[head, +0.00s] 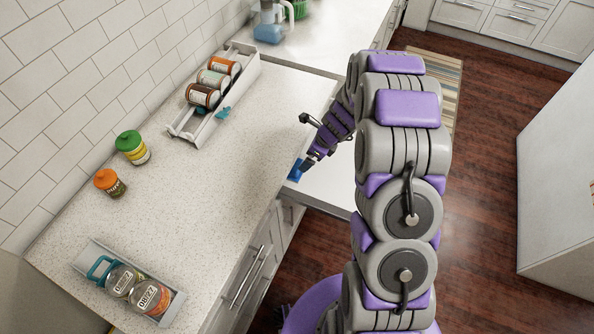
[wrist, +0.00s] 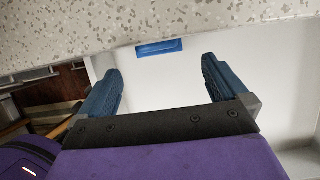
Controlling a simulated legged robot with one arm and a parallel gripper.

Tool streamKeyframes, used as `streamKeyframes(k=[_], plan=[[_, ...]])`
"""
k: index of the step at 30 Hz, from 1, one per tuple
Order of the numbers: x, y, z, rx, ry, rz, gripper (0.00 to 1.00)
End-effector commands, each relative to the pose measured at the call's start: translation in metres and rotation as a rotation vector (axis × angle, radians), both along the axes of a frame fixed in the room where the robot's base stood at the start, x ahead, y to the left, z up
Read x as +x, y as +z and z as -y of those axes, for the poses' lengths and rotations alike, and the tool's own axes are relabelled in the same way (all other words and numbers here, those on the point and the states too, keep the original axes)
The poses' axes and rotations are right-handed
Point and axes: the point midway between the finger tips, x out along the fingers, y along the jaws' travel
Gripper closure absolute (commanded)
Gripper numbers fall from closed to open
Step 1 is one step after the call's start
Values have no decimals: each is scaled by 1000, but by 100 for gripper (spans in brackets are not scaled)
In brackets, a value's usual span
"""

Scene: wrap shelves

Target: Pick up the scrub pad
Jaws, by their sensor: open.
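The blue scrub pad (wrist: 159,48) lies flat on a white surface (wrist: 165,85), close against the edge of the speckled counter (wrist: 150,22). In the wrist view it is ahead of and between the two dark blue fingertips of my gripper (wrist: 160,70). The fingers are apart with nothing between them, and I see no contact with the pad. In the head view, my gripper (head: 306,164) points down and left by the counter edge, with a bright blue patch, likely the pad (head: 294,172), at its tip. My gripper partly covers that area.
A blender-like appliance (head: 267,25) stands at the back. Drawers (head: 245,285) line the counter front.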

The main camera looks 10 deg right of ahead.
Motion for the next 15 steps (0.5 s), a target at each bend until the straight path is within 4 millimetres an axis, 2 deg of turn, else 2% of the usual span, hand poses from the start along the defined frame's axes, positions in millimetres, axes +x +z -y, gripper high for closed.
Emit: streamKeyframes(k=[1,6,15], plan=[[1,-13,-6,0,2,-3,0],[8,-38,-19,-7,3,0,0],[12,-53,-20,-4,1,0,0]])
